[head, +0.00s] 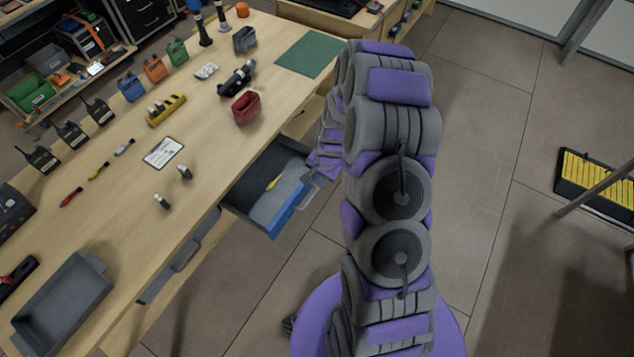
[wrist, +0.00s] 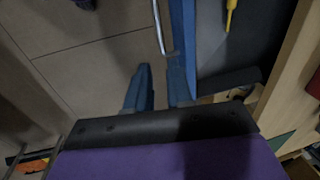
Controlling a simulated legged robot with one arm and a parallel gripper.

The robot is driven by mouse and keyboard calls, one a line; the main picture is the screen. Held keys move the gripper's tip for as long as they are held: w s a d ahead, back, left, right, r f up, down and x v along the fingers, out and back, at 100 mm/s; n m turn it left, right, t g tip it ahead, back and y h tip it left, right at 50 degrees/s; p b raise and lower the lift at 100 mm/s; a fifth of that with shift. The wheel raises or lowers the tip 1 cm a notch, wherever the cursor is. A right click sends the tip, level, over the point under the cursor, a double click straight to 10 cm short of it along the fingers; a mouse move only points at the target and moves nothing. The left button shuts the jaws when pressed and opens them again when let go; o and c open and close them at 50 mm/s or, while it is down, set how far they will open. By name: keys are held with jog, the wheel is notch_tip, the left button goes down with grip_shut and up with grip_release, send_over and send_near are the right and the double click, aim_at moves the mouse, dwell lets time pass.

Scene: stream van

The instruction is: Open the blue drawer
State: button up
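The blue drawer stands pulled out from under the wooden workbench, its blue front (head: 291,213) away from the bench and its grey inside showing. A metal bar handle (head: 308,196) is on the front; it also shows in the wrist view (wrist: 159,28). In the wrist view the blue drawer front (wrist: 181,22) runs down close to my gripper (wrist: 158,85). My gripper's two blue fingers are apart, with floor visible between them. The handle bar lies just beyond the fingertips; I cannot tell whether they touch it.
A yellow-handled tool (head: 273,183) lies in the drawer. The workbench top (head: 120,220) holds radios, a red bin (head: 246,107) and a grey tray (head: 62,305). A closed grey drawer (head: 180,260) is nearer along the bench.

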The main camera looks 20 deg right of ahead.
jog(key=r, duration=0.5)
jog(key=shift+s+d+r, duration=0.3)
jog(key=shift+s, duration=0.1)
jog(key=s+a+r+n+g, duration=0.1)
jog(key=s+a+r+n, duration=0.25)
jog(key=s+r, duration=0.4)
jog(key=s+a+r+n+g, duration=0.1)
jog(key=s+a+r+n, duration=0.3)
jog(key=r, duration=0.6)
jog(key=s+a+r+n, duration=0.1)
jog(key=s+r, duration=0.3)
jog(key=s, duration=0.6)
jog(key=s+a+r+n+g+h+b, duration=0.1)
jog(key=s+r, duration=0.3)
jog(key=s, duration=0.6)
jog(key=shift+r+n+g, duration=0.15)
jog(key=shift+n+g, duration=0.15)
jog(key=shift+n, duration=0.25)
